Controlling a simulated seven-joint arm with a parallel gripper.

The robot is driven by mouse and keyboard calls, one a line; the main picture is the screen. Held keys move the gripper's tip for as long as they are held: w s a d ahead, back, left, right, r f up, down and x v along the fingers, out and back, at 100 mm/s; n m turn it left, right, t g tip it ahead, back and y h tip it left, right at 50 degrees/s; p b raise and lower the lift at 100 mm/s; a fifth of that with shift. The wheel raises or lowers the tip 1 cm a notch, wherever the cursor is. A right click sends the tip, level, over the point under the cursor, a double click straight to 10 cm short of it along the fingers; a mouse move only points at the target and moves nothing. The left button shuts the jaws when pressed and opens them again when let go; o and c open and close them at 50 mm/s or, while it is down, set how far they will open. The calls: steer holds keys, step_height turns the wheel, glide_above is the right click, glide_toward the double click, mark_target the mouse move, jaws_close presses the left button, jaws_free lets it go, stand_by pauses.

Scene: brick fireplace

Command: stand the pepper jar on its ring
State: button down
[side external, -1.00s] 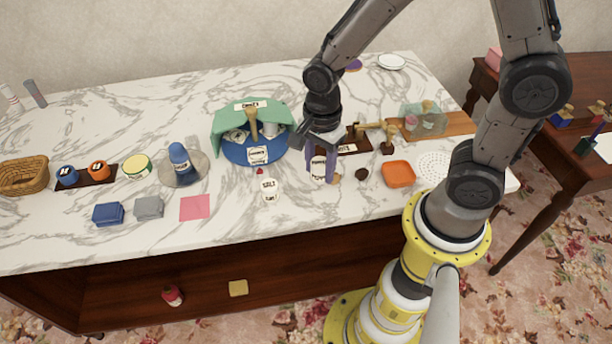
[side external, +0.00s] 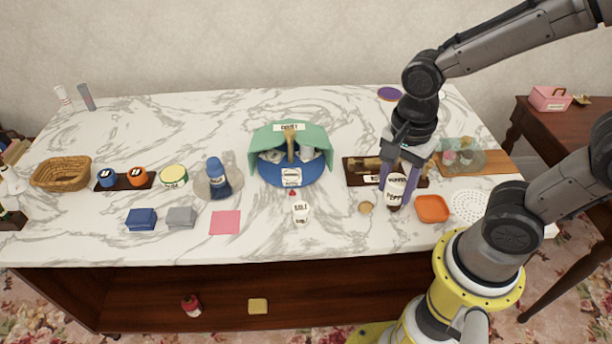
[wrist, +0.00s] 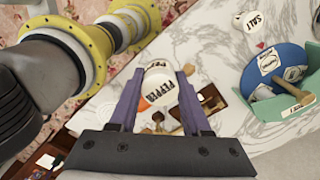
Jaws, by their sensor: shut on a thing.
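The pepper jar (side external: 396,188) is white with black PEPPER lettering. My gripper (side external: 400,182) is shut on it, with one purple finger on either side. The wrist view also shows the jar (wrist: 158,84) between the fingers (wrist: 157,105). In the side view the jar looks upright, over a dark round patch (side external: 393,207) that it mostly hides. I cannot tell whether that patch is the ring, or whether the jar touches the counter. A small tan disc (side external: 365,207) lies just left of the jar.
An orange dish (side external: 432,208) stands close to the jar's right, with a white perforated mat (side external: 469,205) beyond. A dark wooden rack (side external: 358,172) is close behind. The salt jar (side external: 300,212) and blue plate (side external: 270,178) are to the left. Bare counter lies in front.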

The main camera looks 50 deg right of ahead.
steer(key=w+d+r, duration=0.1)
steer(key=w+r, duration=0.1)
steer(key=w, duration=1.1)
glide_above(292, 176)
steer(key=f, duration=0.7)
steer(key=s+f, duration=0.1)
steer(key=f, duration=0.2)
steer(key=shift+d+f, duration=0.1)
steer(key=shift+f, duration=0.1)
steer(key=shift+w+f, duration=0.6)
steer(key=shift+f, duration=1.6)
steer(key=shift+f, duration=0.1)
steer(key=shift+c, duration=1.8)
jaws_free()
